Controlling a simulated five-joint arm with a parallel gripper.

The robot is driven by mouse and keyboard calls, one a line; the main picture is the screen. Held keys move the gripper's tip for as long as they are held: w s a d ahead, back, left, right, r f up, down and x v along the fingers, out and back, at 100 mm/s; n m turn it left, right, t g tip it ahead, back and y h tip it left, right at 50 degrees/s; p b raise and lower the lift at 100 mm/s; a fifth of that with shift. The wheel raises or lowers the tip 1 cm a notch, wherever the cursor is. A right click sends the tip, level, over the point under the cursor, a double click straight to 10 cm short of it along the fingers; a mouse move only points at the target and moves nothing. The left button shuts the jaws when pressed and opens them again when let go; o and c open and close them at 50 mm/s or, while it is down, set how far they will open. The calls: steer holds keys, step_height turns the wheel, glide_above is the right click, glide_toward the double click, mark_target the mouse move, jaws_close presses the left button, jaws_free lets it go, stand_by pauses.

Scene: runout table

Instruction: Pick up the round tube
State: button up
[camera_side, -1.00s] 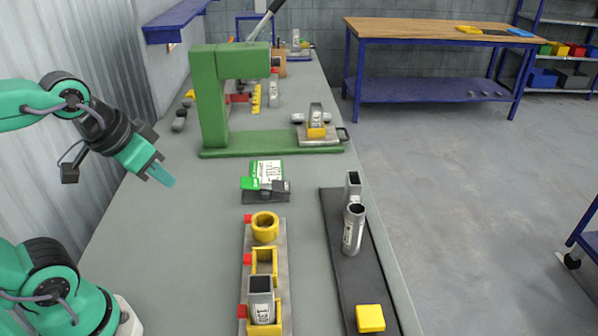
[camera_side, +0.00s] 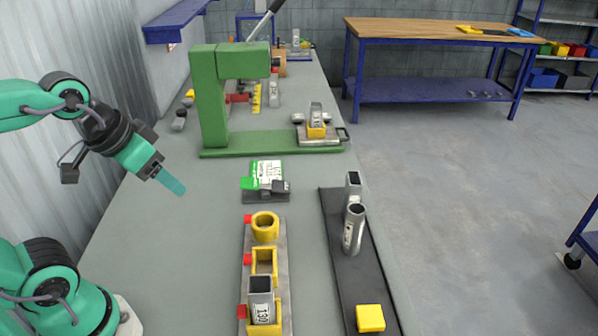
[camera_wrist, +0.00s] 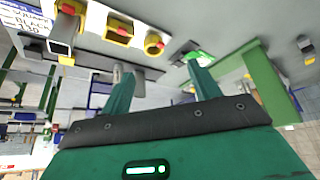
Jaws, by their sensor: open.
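The round tube (camera_side: 353,232) is a grey metal tube with an open round top. My gripper (camera_side: 176,184) is open and empty, in the air over the left of the table, well left of the tube. In the wrist view both fingers of my gripper (camera_wrist: 161,75) are spread apart. A grey tube end shows beside the left finger there, partly hidden; I cannot tell which tube it is.
A metal fixture (camera_side: 285,235) with yellow holders stands left of the mat; a rectangular tube (camera_side: 261,290) sits in its front holder. A yellow block (camera_side: 370,318) lies on the mat. A green press (camera_side: 209,110) stands behind. The table between my gripper and the fixture is clear.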

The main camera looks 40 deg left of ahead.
steer(key=w+d+r+n+g, duration=0.1)
steer(key=w+d+r, duration=0.2)
steer(key=w, duration=0.5)
steer(key=n+g, duration=0.4)
steer(key=g, duration=0.1)
glide_toward(358, 204)
step_height(358, 204, down, 6)
steer(key=s, duration=0.2)
steer(key=shift+w+d+f, duration=0.1)
steer(key=shift+d+f, duration=0.1)
steer(key=shift+f, duration=0.4)
steer(key=shift+w+d+f, duration=0.15)
steer(key=shift+f, duration=0.45)
steer(key=shift+f, duration=0.1)
steer(key=shift+s+f, duration=0.15)
steer(key=shift+f, duration=2.35)
